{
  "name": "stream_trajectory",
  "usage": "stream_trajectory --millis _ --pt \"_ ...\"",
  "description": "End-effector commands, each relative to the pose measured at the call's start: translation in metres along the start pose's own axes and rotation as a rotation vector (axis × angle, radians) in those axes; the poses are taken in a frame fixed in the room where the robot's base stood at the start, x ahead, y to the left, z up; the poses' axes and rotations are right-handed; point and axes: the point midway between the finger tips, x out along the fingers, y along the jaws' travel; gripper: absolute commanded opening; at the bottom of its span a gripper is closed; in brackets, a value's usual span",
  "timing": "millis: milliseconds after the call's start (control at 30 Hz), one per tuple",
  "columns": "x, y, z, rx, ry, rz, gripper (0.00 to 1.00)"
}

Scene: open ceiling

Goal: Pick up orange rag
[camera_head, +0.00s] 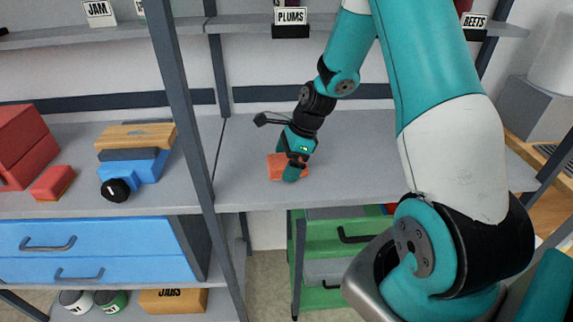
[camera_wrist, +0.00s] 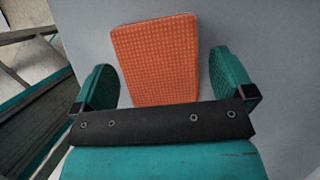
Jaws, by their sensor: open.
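The orange rag (camera_head: 274,165) lies flat on the grey shelf in the head view, partly hidden by my gripper (camera_head: 293,172). In the wrist view the rag (camera_wrist: 157,60) is a textured orange rectangle. My gripper (camera_wrist: 167,85) is open there, with one teal finger on each side of the rag. A narrow gap shows between the rag and each finger. The near end of the rag is hidden behind the black gripper bar. I cannot tell whether the fingertips touch the shelf.
The grey shelf (camera_head: 350,175) is clear around the rag. A dark upright post (camera_head: 180,100) stands to the left. Beyond it are a blue tool with a wooden block (camera_head: 135,137) and red boxes (camera_head: 20,145). A green drawer unit (camera_head: 330,235) stands below.

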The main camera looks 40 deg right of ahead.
Motion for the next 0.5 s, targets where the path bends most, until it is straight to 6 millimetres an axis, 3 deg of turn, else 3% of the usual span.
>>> stream_trajectory --millis 500 --pt "0.0035 0.0001 -0.0019 0.001 0.000 0.001 0.98"
